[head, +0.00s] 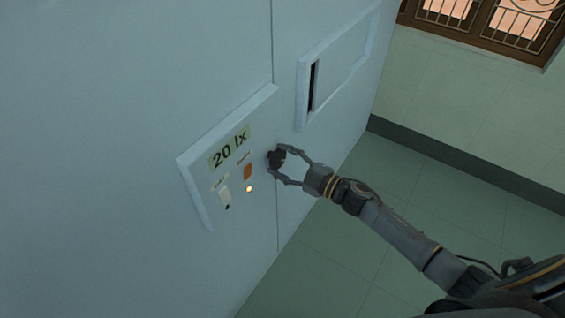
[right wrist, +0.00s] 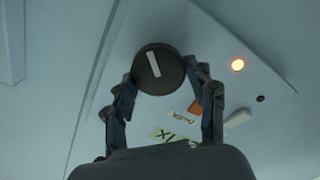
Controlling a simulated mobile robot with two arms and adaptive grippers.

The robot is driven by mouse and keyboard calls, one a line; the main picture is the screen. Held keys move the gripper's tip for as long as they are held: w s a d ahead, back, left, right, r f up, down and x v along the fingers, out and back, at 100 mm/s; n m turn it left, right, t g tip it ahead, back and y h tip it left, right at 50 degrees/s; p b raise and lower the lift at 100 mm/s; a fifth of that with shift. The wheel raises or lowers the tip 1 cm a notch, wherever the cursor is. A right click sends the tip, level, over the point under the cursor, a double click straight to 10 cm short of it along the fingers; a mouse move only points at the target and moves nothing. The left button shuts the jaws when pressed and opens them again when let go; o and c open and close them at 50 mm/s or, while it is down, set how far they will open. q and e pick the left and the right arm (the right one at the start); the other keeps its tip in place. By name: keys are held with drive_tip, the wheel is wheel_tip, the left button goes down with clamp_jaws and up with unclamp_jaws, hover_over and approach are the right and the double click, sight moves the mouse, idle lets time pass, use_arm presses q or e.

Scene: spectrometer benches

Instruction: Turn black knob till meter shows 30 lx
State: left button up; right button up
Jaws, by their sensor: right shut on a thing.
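The black knob (head: 276,158) sits on the light panel (head: 205,208) of a pale blue cabinet. The meter (head: 229,147) on the panel reads 20 lx. My right gripper (head: 280,164) is shut on the knob, with one finger on each side of it. In the right wrist view the knob (right wrist: 158,69) has a white line mark, tilted slightly from upright, and my right gripper (right wrist: 162,85) has its fingertips against its sides. My left gripper is not in view.
On the panel are an orange switch (head: 248,172), a lit orange lamp (head: 249,188) and a white switch (head: 224,194). A framed recess (head: 335,70) is on the cabinet at upper right. Green floor (head: 340,245) is clear below; a barred window (head: 490,20) is at the back.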

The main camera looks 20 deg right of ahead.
drive_tip(key=shift+f+n, duration=0.1)
drive_tip(key=shift+n, duration=0.6)
drive_tip(key=shift+b, duration=0.3)
drive_tip(key=o, duration=1.1)
drive_tip(key=shift+o, duration=0.2)
drive_tip(key=v, duration=1.2)
